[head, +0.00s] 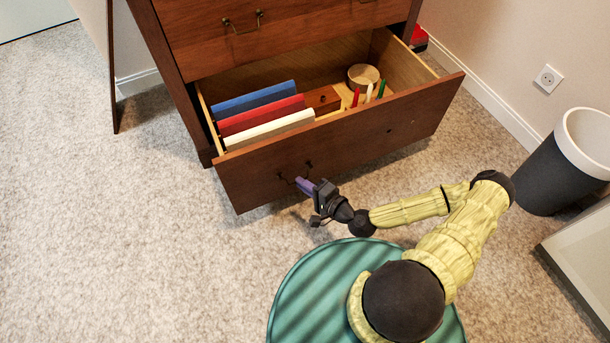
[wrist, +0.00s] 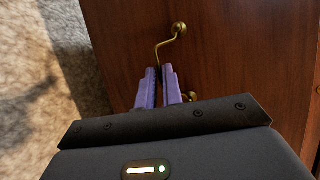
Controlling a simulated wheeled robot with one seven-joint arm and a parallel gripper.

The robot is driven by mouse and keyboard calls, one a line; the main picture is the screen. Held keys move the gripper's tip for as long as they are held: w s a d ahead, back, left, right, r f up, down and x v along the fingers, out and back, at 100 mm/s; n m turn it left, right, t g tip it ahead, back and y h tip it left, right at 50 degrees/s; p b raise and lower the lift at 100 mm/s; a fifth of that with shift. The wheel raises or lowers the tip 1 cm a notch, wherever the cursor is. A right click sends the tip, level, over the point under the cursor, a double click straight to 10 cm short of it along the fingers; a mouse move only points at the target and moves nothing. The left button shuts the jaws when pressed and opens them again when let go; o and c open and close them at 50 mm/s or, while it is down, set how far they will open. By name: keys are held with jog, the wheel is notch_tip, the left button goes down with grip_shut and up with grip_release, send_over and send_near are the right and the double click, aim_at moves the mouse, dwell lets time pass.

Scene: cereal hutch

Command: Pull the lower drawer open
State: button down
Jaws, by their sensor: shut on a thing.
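The lower drawer (head: 345,140) of the dark wooden hutch is pulled well out, and its inside shows from above. It has a brass bail handle on the left part of its front; one mount and part of the bar (wrist: 168,42) show clearly in the wrist view. My gripper (head: 299,182) is at this handle, its purple fingers (wrist: 159,72) closed around the bar. The fingers and gripper body hide part of the handle, and the lower mount shows just beside the right finger.
Inside the drawer are blue (head: 252,98), red (head: 262,115) and white (head: 270,130) books or folders, a round wooden container (head: 363,76) and several coloured sticks. The upper drawer (head: 270,35) is shut. A dark bin (head: 550,180) stands at right. Carpet at left is clear.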

jog(key=shift+s+d, duration=0.15)
jog(key=shift+d, duration=0.1)
jog(key=c, duration=1.6)
grip_release()
jog(key=shift+o, duration=0.3)
jog(key=shift+a, duration=0.1)
jog(key=shift+s, duration=0.15)
jog(key=p+v, duration=0.4)
jog(key=v, duration=1.3)
jog(key=shift+r+p, duration=0.15)
jog(key=shift+p, duration=0.2)
